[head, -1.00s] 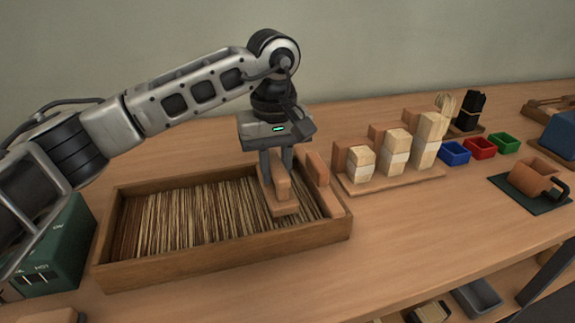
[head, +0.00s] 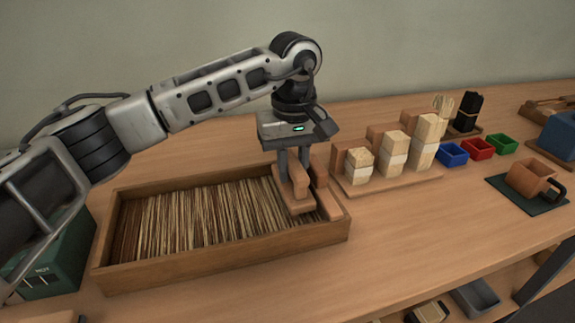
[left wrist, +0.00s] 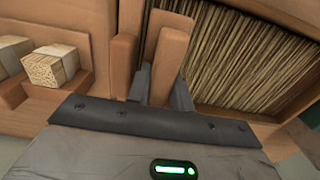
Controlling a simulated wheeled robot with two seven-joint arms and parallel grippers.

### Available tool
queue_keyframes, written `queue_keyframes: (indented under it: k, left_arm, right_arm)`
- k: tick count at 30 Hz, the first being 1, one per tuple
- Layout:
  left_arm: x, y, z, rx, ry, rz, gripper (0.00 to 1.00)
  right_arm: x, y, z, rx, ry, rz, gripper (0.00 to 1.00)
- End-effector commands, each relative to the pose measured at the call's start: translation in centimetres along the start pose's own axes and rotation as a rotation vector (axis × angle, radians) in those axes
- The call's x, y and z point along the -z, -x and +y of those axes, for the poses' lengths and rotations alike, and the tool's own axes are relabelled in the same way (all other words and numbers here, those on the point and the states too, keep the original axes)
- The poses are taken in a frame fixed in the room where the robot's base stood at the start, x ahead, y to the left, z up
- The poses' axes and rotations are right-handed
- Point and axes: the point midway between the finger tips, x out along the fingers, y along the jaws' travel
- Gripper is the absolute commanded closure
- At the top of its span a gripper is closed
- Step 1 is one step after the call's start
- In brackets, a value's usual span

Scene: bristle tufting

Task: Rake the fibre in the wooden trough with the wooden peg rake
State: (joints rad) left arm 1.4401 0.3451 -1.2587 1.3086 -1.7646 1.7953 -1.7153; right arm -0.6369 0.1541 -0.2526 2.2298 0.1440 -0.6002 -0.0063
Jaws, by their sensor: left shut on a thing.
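The wooden trough (head: 215,262) stands on the bench, filled with a layer of straw-coloured and brown fibre (head: 205,215). My left gripper (head: 294,175) points down over the trough's right end. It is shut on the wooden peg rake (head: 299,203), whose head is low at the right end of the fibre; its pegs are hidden. The left wrist view shows the rake (left wrist: 170,50) between the fingers and the fibre (left wrist: 250,55) beside it. A wooden upright block (head: 320,172) stands close to the right of the rake. My right gripper is not in view.
Right of the trough, bundles of pale fibre (head: 394,155) stand on a wooden stand. A green box (head: 55,262) is at the left. The bench front right is clear.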

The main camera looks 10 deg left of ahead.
Motion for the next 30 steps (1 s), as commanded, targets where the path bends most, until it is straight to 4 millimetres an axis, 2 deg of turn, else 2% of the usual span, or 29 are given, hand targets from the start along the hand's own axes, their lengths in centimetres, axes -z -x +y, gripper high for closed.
queue_keyframes:
  k: [5,10,30]
  left_arm:
    - [0.0,0.1,0.0,-0.001,0.0,0.001,1.0]
    - [0.0,0.1,0.0,-0.001,0.0,0.001,1.0]
    - [0.1,-0.2,-11.0,0.0,0.002,0.002,1.0]
  right_arm:
    - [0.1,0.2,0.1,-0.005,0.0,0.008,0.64]
    - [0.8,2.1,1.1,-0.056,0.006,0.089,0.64]
    - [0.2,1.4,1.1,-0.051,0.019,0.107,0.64]
